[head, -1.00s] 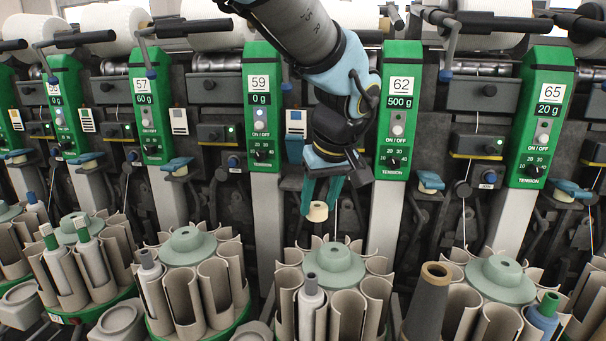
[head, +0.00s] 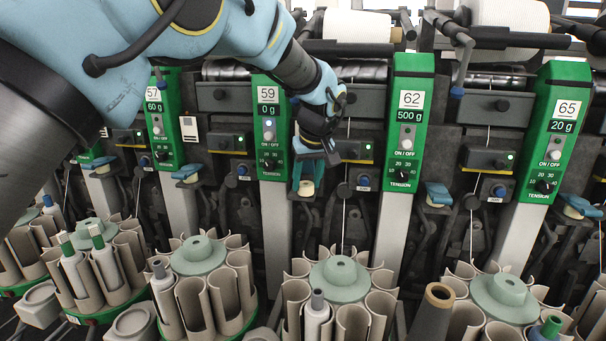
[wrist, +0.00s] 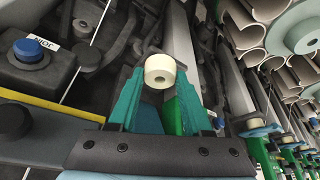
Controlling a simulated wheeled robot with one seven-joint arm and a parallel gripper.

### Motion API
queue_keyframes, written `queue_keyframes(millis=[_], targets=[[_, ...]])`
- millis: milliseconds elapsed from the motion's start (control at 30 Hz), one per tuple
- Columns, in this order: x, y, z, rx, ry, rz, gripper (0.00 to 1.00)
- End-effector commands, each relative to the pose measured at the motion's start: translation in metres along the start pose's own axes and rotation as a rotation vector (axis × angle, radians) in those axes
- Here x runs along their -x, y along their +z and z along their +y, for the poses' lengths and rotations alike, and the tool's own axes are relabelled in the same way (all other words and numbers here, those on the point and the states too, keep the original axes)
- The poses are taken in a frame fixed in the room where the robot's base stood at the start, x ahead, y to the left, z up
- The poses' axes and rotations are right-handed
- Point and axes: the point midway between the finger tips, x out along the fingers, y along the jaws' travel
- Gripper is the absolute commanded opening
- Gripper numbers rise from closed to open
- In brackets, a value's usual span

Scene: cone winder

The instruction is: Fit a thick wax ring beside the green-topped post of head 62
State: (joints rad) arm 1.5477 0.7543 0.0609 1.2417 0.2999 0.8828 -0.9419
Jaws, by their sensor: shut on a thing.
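The green-topped post of head 62 (head: 404,130) stands right of centre in the head view, with a 62 label and a 500 g display. My gripper (head: 306,180) is left of it, between posts 59 and 62 and nearer post 59. Its teal fingers are shut on a thick cream wax ring (head: 306,188), held in the air above the tube carousel. In the wrist view the wax ring (wrist: 162,71) sits at the fingertips, its hole facing the camera. My gripper hides part of the machine behind it, so I cannot see a ring seat there.
Post 59 (head: 268,125) is close left of my gripper. Blue-capped holders stand right of post 62 (head: 438,193) and right of post 65's face (head: 578,203). A round carousel (head: 339,276) with tubes stands below. A dark cone (head: 432,310) stands at front right.

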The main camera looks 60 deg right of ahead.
Motion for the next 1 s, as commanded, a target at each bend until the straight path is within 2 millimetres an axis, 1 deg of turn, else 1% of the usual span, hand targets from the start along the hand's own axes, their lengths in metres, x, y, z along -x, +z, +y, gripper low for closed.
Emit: queue_keyframes(millis=[33, 167, 300, 633, 667, 900, 933, 1000], targets=[[-0.002, -0.011, -0.001, 0.002, -0.002, 0.0, 0.0], [-0.01, -0.029, 0.0, 0.002, -0.001, -0.001, 0.0], [-0.014, -0.024, 0.0, 0.0, 0.0, -0.001, 0.0], [-0.019, -0.022, 0.0, 0.0, 0.0, -0.001, 0.0], [-0.019, -0.022, 0.0, 0.0, 0.0, -0.001, 0.5], [-0.018, -0.022, 0.0, 0.0, 0.0, -0.001, 0.77], [-0.018, -0.022, 0.0, 0.0, 0.0, -0.001, 0.79], [-0.018, -0.022, 0.0, 0.0, 0.0, -0.001, 0.79]])
